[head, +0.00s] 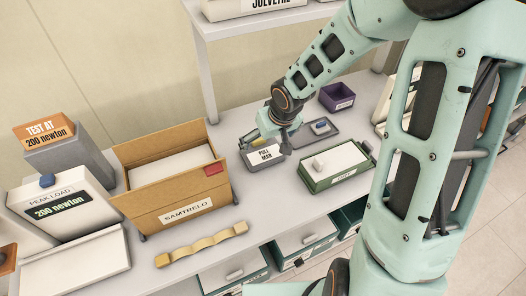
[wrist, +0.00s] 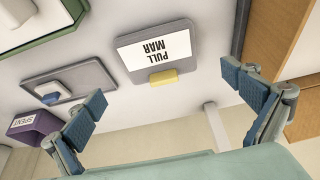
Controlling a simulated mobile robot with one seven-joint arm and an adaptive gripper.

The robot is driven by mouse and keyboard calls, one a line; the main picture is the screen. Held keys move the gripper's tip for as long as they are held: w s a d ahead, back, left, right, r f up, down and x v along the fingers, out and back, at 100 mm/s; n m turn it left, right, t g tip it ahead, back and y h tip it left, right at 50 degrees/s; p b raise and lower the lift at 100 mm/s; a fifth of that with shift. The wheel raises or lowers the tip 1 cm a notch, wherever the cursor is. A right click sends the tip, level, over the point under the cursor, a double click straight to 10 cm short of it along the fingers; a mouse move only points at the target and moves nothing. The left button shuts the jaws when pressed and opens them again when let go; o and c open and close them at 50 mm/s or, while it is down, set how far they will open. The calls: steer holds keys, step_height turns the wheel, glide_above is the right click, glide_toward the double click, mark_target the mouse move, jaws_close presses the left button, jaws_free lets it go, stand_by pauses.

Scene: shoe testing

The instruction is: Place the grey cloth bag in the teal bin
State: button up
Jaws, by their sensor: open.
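My gripper (head: 284,132) is open above the table in the head view, over a grey tray with a card reading "PULL MAR" (head: 262,154). In the wrist view my gripper (wrist: 166,92) has its two blue fingers wide apart with nothing between them. The same grey tray (wrist: 165,54), with a yellow block at its edge, lies beyond the fingers. Teal-sided containers (head: 305,240) with pale fronts or contents stand below the tabletop; I cannot tell which is the teal bin. I cannot make out a grey cloth bag in either view.
A cardboard box marked "SAMTRELO" (head: 186,212) and a tan wavy strip (head: 202,244) are left of the gripper. A green-rimmed tray (head: 337,165) lies to the right. A purple bin (head: 337,97) stands behind, near another grey tray (wrist: 70,87). A shelf overhangs the back.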

mark_target(262, 149)
steer(key=x, duration=0.3)
steer(key=b+x, duration=0.1)
steer(key=x, duration=0.1)
steer(key=b+x, duration=0.1)
steer(key=x, duration=0.2)
steer(key=shift+w+a+f, duration=0.1)
steer(key=shift+w+f, duration=0.1)
steer(key=shift+w, duration=0.2)
steer(key=c, duration=1)
steer(key=shift+r, duration=0.1)
